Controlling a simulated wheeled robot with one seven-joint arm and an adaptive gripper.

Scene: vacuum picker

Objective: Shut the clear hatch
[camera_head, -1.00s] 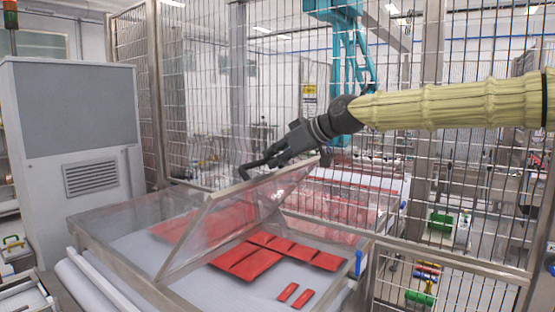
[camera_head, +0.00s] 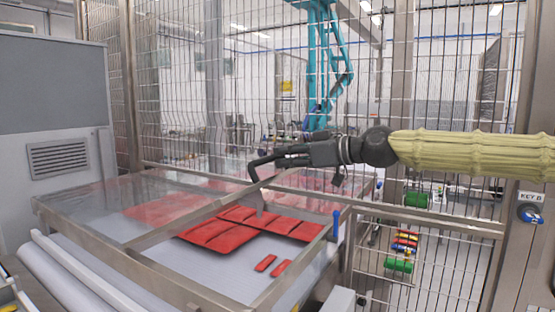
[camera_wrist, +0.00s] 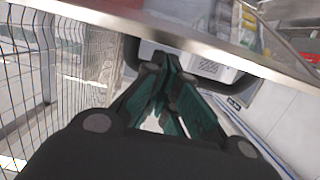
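The clear hatch (camera_head: 150,238) is a see-through panel in a metal frame over a flat machine bed with red packs (camera_head: 222,228). It is tilted only slightly, its raised edge close above the bed. My gripper (camera_head: 278,161) is at that raised edge, by a black bar that looks like a handle (camera_head: 254,166). In the wrist view the gripper fingers (camera_wrist: 165,78) converge and look shut, with the metal edge (camera_wrist: 200,38) and black bar (camera_wrist: 131,52) just beyond. I cannot tell whether the fingers touch the bar.
A wire mesh fence (camera_head: 440,130) stands close behind the bed and along my arm. A grey cabinet (camera_head: 55,110) stands at the left. A white roller (camera_head: 85,280) runs along the front left. A blue handle (camera_head: 336,224) stands at the bed's right side.

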